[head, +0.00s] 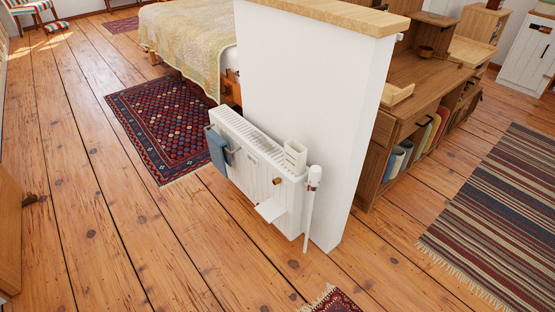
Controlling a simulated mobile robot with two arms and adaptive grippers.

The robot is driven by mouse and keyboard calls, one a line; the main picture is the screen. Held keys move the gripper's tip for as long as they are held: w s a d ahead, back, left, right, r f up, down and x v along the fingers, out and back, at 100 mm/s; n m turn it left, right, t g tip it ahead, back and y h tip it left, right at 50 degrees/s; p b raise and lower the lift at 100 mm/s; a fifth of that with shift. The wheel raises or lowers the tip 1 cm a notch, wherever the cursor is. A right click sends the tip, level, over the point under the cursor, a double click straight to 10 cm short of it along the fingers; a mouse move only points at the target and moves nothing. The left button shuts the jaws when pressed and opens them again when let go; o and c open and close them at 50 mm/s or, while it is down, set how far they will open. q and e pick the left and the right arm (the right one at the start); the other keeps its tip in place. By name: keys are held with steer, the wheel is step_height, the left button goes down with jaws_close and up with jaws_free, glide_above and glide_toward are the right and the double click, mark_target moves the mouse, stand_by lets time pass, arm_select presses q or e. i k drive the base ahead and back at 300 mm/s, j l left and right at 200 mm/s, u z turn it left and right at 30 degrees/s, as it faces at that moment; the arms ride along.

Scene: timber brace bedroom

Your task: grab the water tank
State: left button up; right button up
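A white panelled radiator (245,160) stands against the end of a white half-height wall. A small white open-topped container (295,157) sits upright at the right end of the radiator's top; it may be the water tank, but I cannot tell for sure. A white valve with a red band (314,178) and a pipe stand just to its right. A small white shelf (270,210) sticks out from the radiator's front below a brass-coloured knob (277,181). Neither of my grippers is in view.
A blue towel (218,150) hangs on the radiator's left end. The white wall (330,110) has a wooden top. A wooden desk (420,95) is behind it, a bed (190,40) at the back left. Plank floor is open in front; patterned rugs (160,120) lie around.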

mark_target(295, 154)
steer(key=i+j, duration=0.75)
steer(key=j, duration=0.15)
steer(key=i+l+z, duration=0.05)
